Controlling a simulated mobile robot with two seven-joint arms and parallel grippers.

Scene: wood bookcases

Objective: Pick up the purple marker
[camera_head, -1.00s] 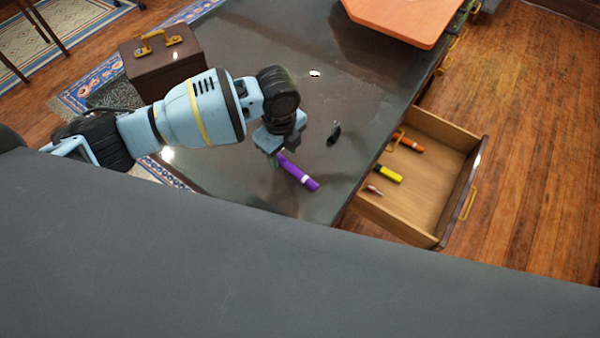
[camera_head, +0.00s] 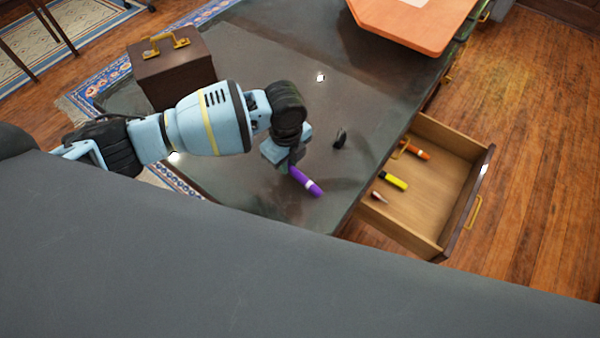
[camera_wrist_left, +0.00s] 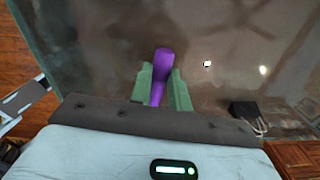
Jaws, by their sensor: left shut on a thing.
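The purple marker (camera_head: 305,182) is at the dark desk top (camera_head: 262,196), near its front right edge. My left gripper (camera_head: 290,166) is shut on one end of it, and the other end sticks out toward the lower right. In the left wrist view the purple marker (camera_wrist_left: 163,62) lies between the two green fingers of my left gripper (camera_wrist_left: 160,85). I cannot tell whether the marker still touches the desk. My right gripper is not in view.
An open wooden drawer (camera_head: 430,195) holds a yellow marker (camera_head: 394,181), an orange marker (camera_head: 416,151) and a small pinkish item (camera_head: 379,196). A small black object (camera_head: 340,138) stands right of the gripper. A brown case (camera_head: 172,72) and an orange board (camera_head: 410,22) are farther back.

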